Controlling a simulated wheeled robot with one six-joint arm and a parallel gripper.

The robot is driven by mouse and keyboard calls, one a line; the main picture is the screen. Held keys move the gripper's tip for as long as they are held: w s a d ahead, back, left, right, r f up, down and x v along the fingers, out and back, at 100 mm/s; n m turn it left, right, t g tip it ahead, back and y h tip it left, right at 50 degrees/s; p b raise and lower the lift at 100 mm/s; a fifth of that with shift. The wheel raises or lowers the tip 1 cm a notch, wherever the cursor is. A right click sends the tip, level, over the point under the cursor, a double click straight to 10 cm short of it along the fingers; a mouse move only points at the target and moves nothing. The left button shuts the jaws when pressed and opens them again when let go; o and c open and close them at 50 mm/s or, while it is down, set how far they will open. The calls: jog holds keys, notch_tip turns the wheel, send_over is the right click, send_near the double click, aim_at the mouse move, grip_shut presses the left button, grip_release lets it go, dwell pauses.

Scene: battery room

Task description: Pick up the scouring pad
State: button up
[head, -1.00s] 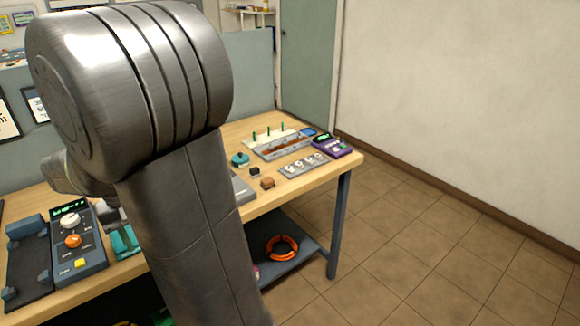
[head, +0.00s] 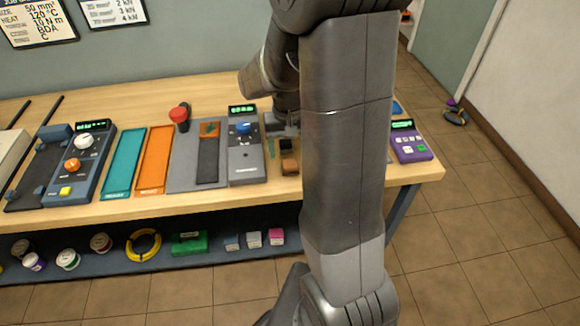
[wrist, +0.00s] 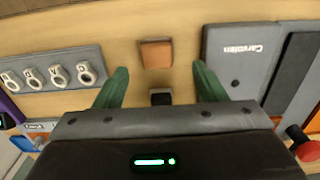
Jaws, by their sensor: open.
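A small rust-brown block (head: 290,165), which looks like the scouring pad, lies on the wooden bench. In the wrist view the brown block (wrist: 156,54) is near the top centre, just beyond my fingertips and roughly centred between them. A small black block (wrist: 160,97) lies closer, partly hidden by my gripper body; it also shows in the head view (head: 286,146). My gripper (wrist: 160,68) is open and empty, with green fingers on either side of the gap. In the head view my arm hides part of the gripper.
A grey device (head: 246,160) with a blue knob stands left of the blocks. A grey plate with round fittings (wrist: 50,72) lies on the other side. A purple device (head: 410,146) sits near the bench's right end. The lower shelf (head: 110,272) holds rings, tubs and small boxes.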

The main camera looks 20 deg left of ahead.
aim_at(290, 163)
jog(key=shift+w+d+f, duration=0.15)
jog(key=shift+f, duration=0.1)
jog(key=shift+w+f+p, duration=0.1)
jog(key=shift+f+p, duration=0.2)
jog(key=shift+f, duration=2.15)
jog(key=c, duration=1.1)
jog(key=shift+r, duration=0.15)
notch_tip(290, 163, up, 10)
jog(key=shift+f, duration=0.1)
